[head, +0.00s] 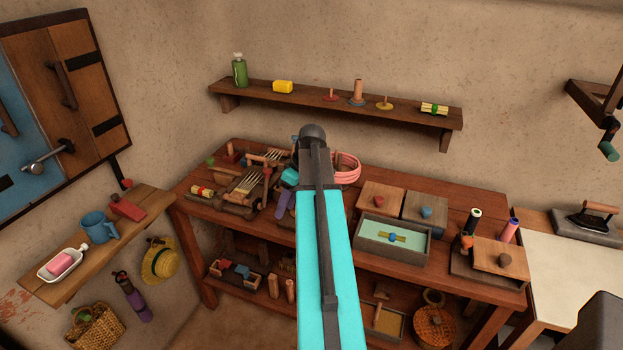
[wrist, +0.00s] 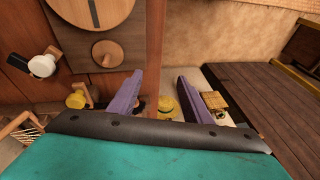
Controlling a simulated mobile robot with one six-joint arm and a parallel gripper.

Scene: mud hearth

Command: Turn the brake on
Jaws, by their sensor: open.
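No part is marked as the brake, and I cannot tell which one it is. A wooden device with rollers and pale rods (head: 245,187) stands on the left of the workbench. In the wrist view, a wooden panel carries a round wooden disc (wrist: 107,53). In the head view one purple finger (head: 283,204) shows beside the device; my arm hides the rest.
The workbench (head: 460,282) holds a pink basket (head: 345,168), lidded boxes and an open tray (head: 365,246). A wall shelf (head: 300,103) is above. A blue cupboard with a metal lever (head: 47,158) is left. A bracket with a teal handle (head: 608,151) hangs at right.

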